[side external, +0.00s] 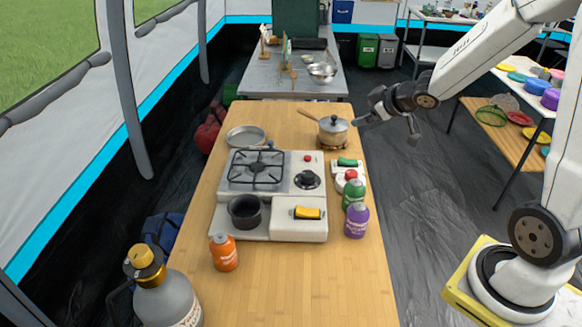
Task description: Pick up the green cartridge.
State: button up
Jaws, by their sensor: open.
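The green cartridge (355,195) stands upright near the right edge of the wooden table. It is just behind a purple cartridge (356,222) and in front of a white device with a red button (350,181). Its lower part is partly covered by the purple one. My gripper (386,132) is open and empty, with its fingers spread. In the picture it is above and to the right of the green cartridge, near the lidded pot, and apart from the cartridge.
A stove (267,222) fills the table's middle, with a black pot (245,211) at its front. An orange cartridge (224,253) and a big grey bottle (165,300) stand in front. A lidded pot (333,131) stands behind. The table's front right is clear.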

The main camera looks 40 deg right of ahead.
jog(key=d+n+t+y, duration=0.1)
jog(key=d+y, duration=0.1)
jog(key=n+g+y, duration=0.1)
jog(key=n+y, duration=0.3)
jog(key=y, duration=0.4)
send_over(364, 187)
jog(key=s+d, duration=0.3)
jog(key=s, duration=0.1)
notch_tip(364, 187, down, 3)
jog(key=f, duration=1.7)
jog(key=shift+w+f, duration=0.15)
jog(key=shift+w, duration=0.1)
jog(key=shift+x, duration=1.35)
jog(key=shift+x, duration=2.55)
